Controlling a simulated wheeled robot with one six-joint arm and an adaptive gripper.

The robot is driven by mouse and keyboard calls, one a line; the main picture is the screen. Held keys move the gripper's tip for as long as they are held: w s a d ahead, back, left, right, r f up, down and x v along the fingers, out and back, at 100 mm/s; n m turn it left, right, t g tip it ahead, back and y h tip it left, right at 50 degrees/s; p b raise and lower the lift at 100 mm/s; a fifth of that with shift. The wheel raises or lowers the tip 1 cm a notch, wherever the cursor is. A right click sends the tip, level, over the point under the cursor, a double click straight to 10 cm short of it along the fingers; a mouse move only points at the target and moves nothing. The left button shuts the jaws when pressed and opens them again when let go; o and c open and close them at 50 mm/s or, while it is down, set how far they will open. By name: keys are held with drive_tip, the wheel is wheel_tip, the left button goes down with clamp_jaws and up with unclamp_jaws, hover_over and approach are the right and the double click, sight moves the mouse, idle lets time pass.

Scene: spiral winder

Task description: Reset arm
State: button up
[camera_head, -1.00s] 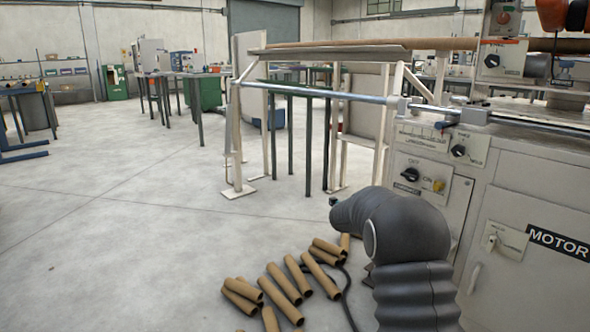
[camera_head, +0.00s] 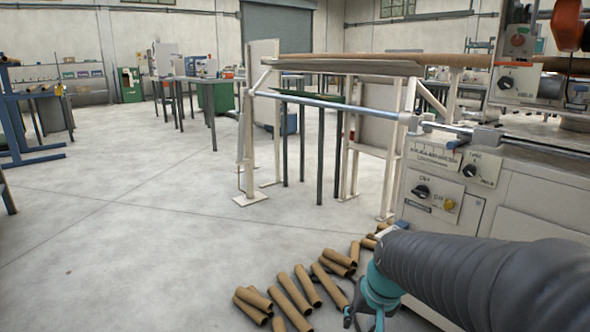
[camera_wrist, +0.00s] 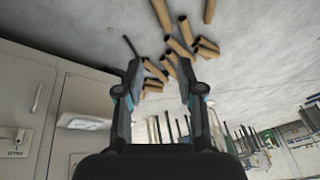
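My gripper (camera_wrist: 160,82) is open in the wrist view. Its two fingers stand apart with nothing between them but a view of the floor and some tubes beyond. In the head view my arm's grey sleeve comes in from the lower right. A teal part of my arm shows near the bottom middle, and the gripper's fingers cannot be made out clearly there.
Several brown cardboard tubes (camera_head: 290,292) lie on the floor; they also show in the wrist view (camera_wrist: 184,30). The white winder machine (camera_head: 440,190) with knobs stands at right. A metal rod (camera_head: 330,104) reaches left from it. The floor at left is clear.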

drive_tip(key=s+d+r+t+p, duration=0.1)
drive_tip(key=s+r+p, duration=0.1)
drive_tip(key=s+r, duration=0.3)
drive_tip(key=s+d+r+n+t+h+p, duration=0.1)
drive_tip(key=s+r+p, duration=0.2)
drive_tip(key=s+r, duration=0.3)
drive_tip(key=s, duration=0.4)
drive_tip(key=shift+s+d+n, duration=0.15)
drive_tip(key=shift+d+n, duration=0.15)
drive_tip(key=shift+d, duration=0.05)
drive_tip(key=shift+r, duration=0.1)
